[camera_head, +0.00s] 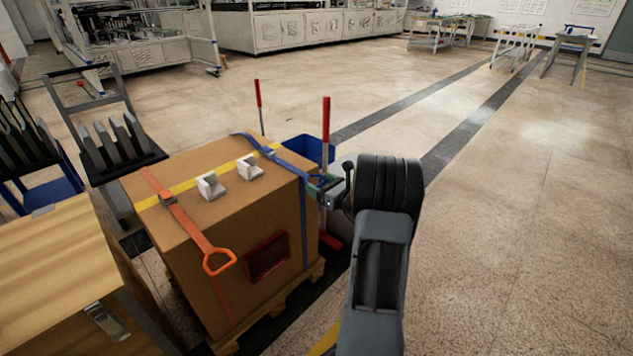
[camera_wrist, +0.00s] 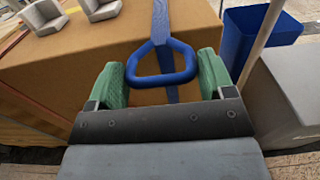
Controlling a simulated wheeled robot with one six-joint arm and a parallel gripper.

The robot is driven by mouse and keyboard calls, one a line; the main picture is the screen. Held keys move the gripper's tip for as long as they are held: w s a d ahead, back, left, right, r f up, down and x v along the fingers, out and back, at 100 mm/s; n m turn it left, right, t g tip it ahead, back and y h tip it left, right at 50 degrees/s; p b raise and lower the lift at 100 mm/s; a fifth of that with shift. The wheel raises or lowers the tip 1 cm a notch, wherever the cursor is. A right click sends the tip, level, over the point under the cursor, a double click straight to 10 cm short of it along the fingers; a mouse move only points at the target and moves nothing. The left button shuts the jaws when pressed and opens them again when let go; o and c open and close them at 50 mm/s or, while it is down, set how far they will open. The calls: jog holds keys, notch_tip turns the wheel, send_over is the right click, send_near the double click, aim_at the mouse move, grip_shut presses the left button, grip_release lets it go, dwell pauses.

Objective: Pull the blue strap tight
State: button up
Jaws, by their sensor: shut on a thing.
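The blue strap (camera_head: 287,163) runs over the top of a large brown box (camera_head: 250,215) and down its front face. In the wrist view the strap (camera_wrist: 160,22) ends in a blue loop handle (camera_wrist: 162,80). My gripper (camera_head: 322,186) is at the box's right upper edge. In the wrist view its green fingers (camera_wrist: 162,84) stand on both sides of the handle and are shut on it. The handle is mostly hidden in the head view.
An orange strap with a loop handle (camera_head: 219,262) and two pale brackets (camera_head: 211,186) are on the box. A blue bin (camera_head: 308,150) and red-and-white posts (camera_head: 326,135) stand behind it. A wooden-topped cabinet (camera_head: 55,255) is at left. The floor at right is clear.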

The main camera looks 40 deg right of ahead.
jog(key=s, duration=0.4)
jog(key=s+d, duration=0.1)
jog(key=shift+s+p, duration=0.35)
jog(key=shift+s, duration=0.05)
jog(key=o, duration=1)
jog(key=shift+s, duration=0.1)
jog(key=s+d+p, duration=0.2)
jog(key=s+p, duration=0.1)
jog(key=s, duration=1)
jog(key=shift+s+d, duration=0.25)
